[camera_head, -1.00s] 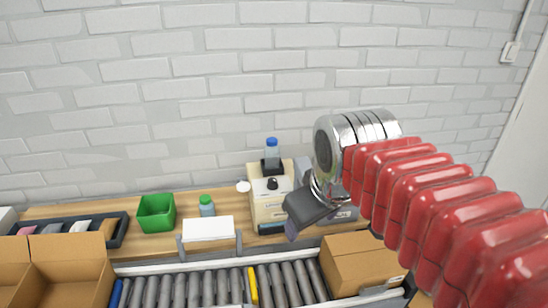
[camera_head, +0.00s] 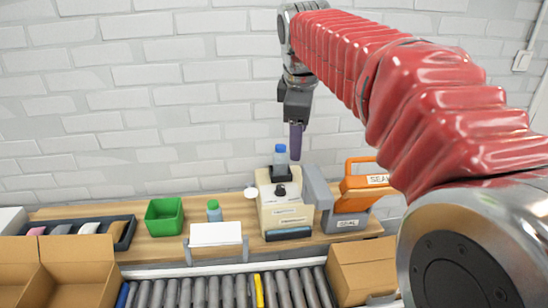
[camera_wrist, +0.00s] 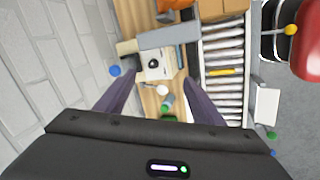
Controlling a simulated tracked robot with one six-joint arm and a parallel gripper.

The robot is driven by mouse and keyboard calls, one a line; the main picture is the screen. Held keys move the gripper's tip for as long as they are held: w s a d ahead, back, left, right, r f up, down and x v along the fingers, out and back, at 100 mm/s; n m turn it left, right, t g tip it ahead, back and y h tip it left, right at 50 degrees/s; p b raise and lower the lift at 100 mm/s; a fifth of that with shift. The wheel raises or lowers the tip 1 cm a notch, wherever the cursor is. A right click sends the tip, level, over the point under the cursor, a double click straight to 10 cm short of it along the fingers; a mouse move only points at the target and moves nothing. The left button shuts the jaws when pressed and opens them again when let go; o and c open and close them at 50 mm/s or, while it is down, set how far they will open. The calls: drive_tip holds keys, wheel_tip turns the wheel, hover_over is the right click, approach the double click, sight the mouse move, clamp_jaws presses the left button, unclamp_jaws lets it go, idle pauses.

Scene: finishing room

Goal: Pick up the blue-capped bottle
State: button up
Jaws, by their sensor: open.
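The blue-capped bottle (camera_head: 281,156) stands upright on top of a cream machine (camera_head: 287,213) at the back of the wooden bench. In the wrist view its blue cap (camera_wrist: 115,71) shows left of the machine, close to the left finger. My gripper (camera_head: 296,150) hangs above and just right of the bottle in the head view, its purple fingers pointing down. In the wrist view my gripper (camera_wrist: 158,95) has its two fingers spread wide, with nothing between them at their tips. The gap between finger and bottle cannot be told exactly.
A green-capped bottle (camera_head: 214,211), a green bin (camera_head: 164,217) and a white box (camera_head: 216,234) stand left on the bench. An orange-and-grey machine (camera_head: 359,197) is on the right. A roller conveyor (camera_head: 210,292) and cardboard boxes (camera_head: 363,268) lie in front. The brick wall is close behind.

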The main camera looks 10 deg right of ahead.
drive_tip(key=w+n, duration=0.6)
drive_tip(key=w, duration=0.6)
drive_tip(key=n+g+h, duration=0.1)
drive_tip(key=n+g, duration=0.1)
drive_tip(key=n, duration=0.5)
hover_over(281, 147)
drive_tip(key=s+a, duration=0.2)
drive_tip(key=s+a+x, duration=0.1)
drive_tip(key=x, duration=0.6)
drive_tip(key=shift+w+d+f, duration=0.1)
drive_tip(key=shift+w, duration=0.1)
drive_tip(key=shift+x, duration=3.75)
drive_tip(key=shift+w+d+f, duration=0.15)
drive_tip(key=shift+w+f, duration=0.1)
drive_tip(key=shift+f, duration=0.25)
drive_tip(key=shift+w+x, duration=0.2)
drive_tip(key=shift+x, duration=2.4)
